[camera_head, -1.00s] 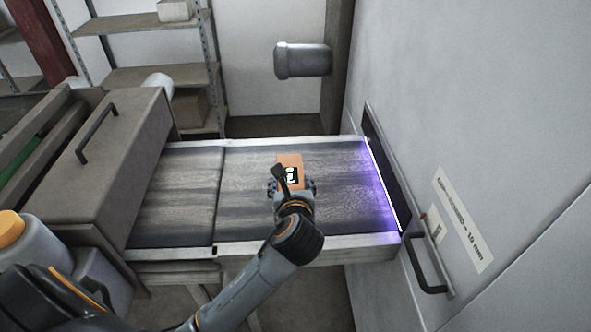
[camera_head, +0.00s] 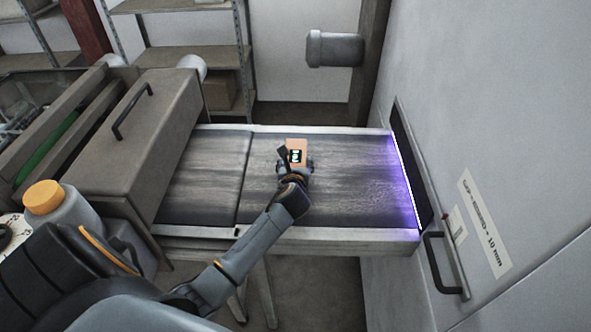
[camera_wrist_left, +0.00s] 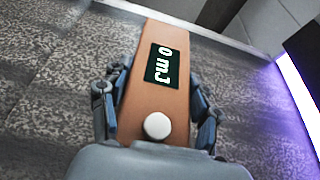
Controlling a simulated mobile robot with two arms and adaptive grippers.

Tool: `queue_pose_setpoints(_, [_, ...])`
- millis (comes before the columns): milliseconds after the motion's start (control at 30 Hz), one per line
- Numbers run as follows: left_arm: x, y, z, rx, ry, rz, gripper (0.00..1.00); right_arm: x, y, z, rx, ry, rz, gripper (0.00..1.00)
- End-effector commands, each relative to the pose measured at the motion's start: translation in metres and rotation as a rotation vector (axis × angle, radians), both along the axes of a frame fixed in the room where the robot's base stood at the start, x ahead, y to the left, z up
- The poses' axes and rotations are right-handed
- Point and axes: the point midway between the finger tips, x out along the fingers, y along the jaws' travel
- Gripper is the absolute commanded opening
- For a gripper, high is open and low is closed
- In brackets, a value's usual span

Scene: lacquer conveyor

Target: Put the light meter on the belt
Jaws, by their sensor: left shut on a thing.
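The light meter (camera_head: 297,146) is an orange-brown block with a dark display, held over the middle of the conveyor belt (camera_head: 345,190). In the left wrist view the light meter (camera_wrist_left: 150,88) shows a display reading "0 mJ" and a round white button. My left gripper (camera_head: 294,166) is shut on the light meter, with its fingers (camera_wrist_left: 158,100) on both sides of it. The belt's dark, patterned surface (camera_wrist_left: 50,75) lies under the meter; I cannot tell whether the meter touches it. My right gripper is not in view.
A glowing violet slot (camera_head: 405,185) in the white machine wall (camera_head: 490,130) closes the belt's right end. A grey hooded box (camera_head: 140,125) stands at the left end. A grey bottle with an orange cap (camera_head: 43,197) is at the far left. The belt around the meter is clear.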

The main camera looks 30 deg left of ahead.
Motion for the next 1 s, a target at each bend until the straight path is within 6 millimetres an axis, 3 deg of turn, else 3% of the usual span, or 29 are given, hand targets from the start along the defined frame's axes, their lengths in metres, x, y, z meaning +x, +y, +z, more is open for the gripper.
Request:
queue_pose_setpoints(100, [-0.001,-0.002,-0.019,-0.005,0.004,0.001,0.22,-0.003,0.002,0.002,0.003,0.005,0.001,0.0])
queue_pose_setpoints(200, [-0.001,-0.002,-0.027,-0.002,0.002,0.0,0.22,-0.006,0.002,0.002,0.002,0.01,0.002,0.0])
queue_pose_setpoints(567, [-0.001,-0.001,-0.03,-0.001,0.001,-0.001,0.22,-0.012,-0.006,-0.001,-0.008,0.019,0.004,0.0])
queue_pose_setpoints(600, [-0.001,-0.002,-0.03,-0.002,0.001,0.0,0.7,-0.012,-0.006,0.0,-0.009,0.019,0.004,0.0])
queue_pose_setpoints(667, [-0.001,-0.002,-0.03,-0.002,0.002,0.0,0.82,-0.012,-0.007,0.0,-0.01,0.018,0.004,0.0])
queue_pose_setpoints(1000, [-0.001,-0.002,-0.029,-0.002,0.003,0.0,0.84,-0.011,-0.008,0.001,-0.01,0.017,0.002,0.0])
